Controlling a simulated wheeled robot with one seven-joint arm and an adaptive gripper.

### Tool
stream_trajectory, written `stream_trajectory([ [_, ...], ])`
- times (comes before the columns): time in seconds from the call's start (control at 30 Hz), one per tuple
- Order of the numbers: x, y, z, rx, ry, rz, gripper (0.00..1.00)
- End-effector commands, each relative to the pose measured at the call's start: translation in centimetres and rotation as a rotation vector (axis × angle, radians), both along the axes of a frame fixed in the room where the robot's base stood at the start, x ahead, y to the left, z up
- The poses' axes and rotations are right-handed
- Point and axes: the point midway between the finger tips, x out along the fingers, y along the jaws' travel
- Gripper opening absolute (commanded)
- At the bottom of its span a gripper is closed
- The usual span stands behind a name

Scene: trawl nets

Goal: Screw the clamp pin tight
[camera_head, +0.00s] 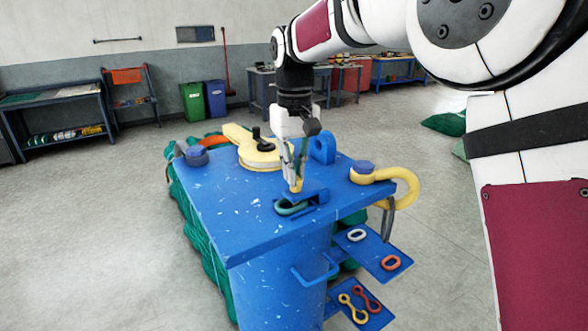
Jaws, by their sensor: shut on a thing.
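My gripper (297,180) points down over the blue table (235,205), near its front right part. Its fingers are shut on the small yellow head of the clamp pin (296,187). The pin stands roughly upright at a blue clamp bracket (318,194) on the table top. A dark green ring (291,208) lies at the bracket, partly under it. The pin's lower part is hidden, so I cannot tell how deep it sits.
A yellow block with a pulley (257,150) stands behind the gripper. A blue upright lug (322,148) is close behind right. A yellow hook (400,185) overhangs the right edge. Side shelves (372,249) hold small links. Green netting (200,240) hangs at the left.

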Motion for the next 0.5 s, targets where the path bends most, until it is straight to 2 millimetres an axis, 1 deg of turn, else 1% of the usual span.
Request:
stream_trajectory([
  [0.03, 0.10, 0.07, 0.47, 0.004, -0.010, -0.042, 0.00],
  [0.5, 0.12, -0.15, 0.53, 0.006, -0.011, -0.488, 0.00],
])
